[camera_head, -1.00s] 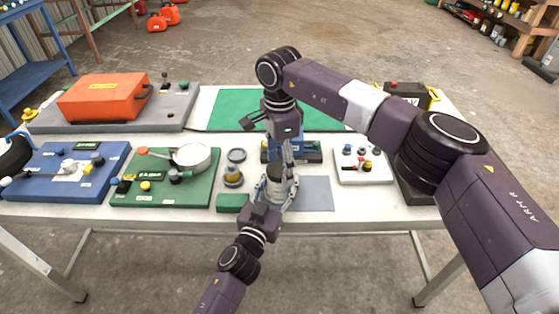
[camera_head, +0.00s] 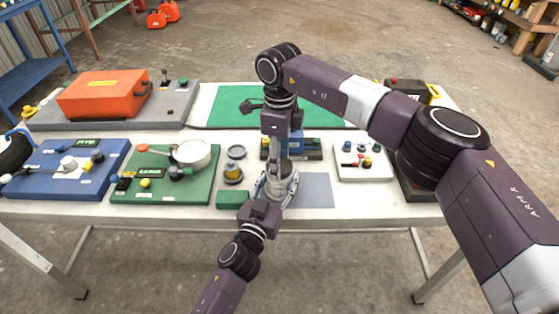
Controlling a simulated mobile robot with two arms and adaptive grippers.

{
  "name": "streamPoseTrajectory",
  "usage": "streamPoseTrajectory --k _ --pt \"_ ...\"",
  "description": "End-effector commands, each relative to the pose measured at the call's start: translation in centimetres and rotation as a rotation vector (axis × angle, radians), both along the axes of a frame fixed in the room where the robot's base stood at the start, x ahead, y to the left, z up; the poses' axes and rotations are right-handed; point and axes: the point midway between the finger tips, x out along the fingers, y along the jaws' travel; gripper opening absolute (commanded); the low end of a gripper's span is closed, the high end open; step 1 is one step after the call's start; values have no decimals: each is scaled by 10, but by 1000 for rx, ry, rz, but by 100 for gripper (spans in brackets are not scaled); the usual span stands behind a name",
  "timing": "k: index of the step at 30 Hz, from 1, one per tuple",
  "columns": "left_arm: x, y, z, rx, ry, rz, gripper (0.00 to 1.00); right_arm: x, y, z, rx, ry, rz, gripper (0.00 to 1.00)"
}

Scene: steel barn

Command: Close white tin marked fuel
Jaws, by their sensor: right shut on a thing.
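The white tin (camera_head: 283,188) stands near the table's front edge, left of a grey mat. Its marking cannot be read. My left gripper (camera_head: 276,189) comes from the front with its fingers on both sides of the tin, seemingly shut on it. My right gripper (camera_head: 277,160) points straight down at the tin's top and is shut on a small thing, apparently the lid. The fingers largely hide that thing. A dark round surface (camera_head: 287,167) shows at the tin's top beside the fingers; I cannot tell whether it is lid or opening.
A green board with a pot (camera_head: 194,153) and a blue board (camera_head: 48,182) lie left. A cup with yellow in it (camera_head: 233,170) and a green block (camera_head: 233,199) are close left of the tin. A white board (camera_head: 352,175) lies right. The grey mat (camera_head: 317,190) is bare.

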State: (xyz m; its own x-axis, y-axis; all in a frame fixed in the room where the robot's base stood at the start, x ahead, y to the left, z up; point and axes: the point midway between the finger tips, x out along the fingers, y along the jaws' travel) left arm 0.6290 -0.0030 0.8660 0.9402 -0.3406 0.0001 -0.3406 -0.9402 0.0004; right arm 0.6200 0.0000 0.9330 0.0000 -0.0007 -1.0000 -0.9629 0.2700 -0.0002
Motion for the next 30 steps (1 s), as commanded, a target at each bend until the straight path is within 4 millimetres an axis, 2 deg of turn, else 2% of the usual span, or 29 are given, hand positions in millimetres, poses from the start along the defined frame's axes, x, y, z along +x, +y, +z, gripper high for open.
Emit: streamPoseTrajectory --k 6,10,12,16,17,21,30 --pt "0 0 0 -1 0 0 0 0 0 0 1 -1 -419 18" --pt "0 0 0 -1 0 0 0 0 0 0 1 0 -639 18" --pt "0 0 0 -1 0 0 0 0 0 0 1 0 -694 18" --pt "0 0 0 -1 0 0 0 0 0 0 1 0 -688 18" --pt "0 0 0 -1 0 0 0 0 0 0 1 0 -688 50" --pt "0 0 0 -1 0 0 0 0 0 0 1 0 -687 66" --pt "0 0 0 -1 0 0 0 0 0 0 1 -1 -686 68"
